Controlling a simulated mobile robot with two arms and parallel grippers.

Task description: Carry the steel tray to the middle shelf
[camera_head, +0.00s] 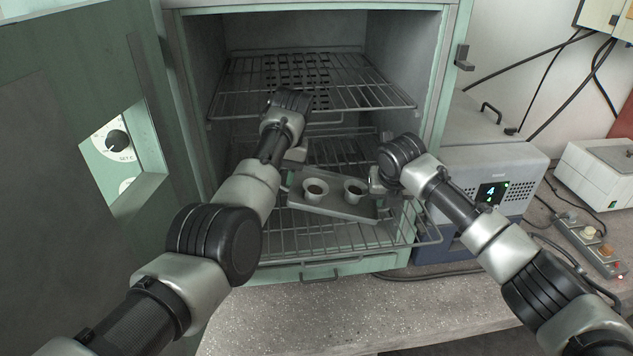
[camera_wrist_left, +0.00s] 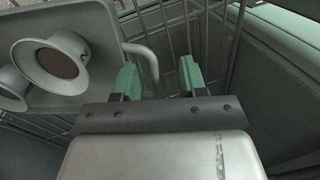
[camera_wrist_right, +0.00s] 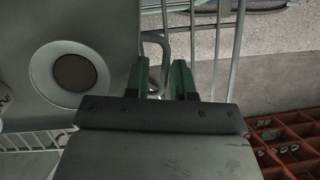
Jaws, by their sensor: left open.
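The steel tray (camera_head: 336,207) holds two pale cups, a left cup (camera_head: 315,191) and a right cup (camera_head: 355,191). It is low in the open oven, over the lower wire shelf (camera_head: 300,238); I cannot tell if it rests on it. The middle shelf (camera_head: 345,152) is partly hidden behind my arms. My left gripper (camera_head: 296,164) is at the tray's left end; its wrist view shows open fingers (camera_wrist_left: 158,78) with the tray handle (camera_wrist_left: 150,62) between them. My right gripper (camera_head: 378,183) is at the right end, fingers (camera_wrist_right: 160,78) apart around the other handle (camera_wrist_right: 164,52).
An upper wire shelf (camera_head: 310,98) spans the oven above my grippers. The green oven door (camera_head: 60,130) stands open at left. A grey control box (camera_head: 488,180) with a lit display is close at right. The bench front (camera_head: 330,315) is clear.

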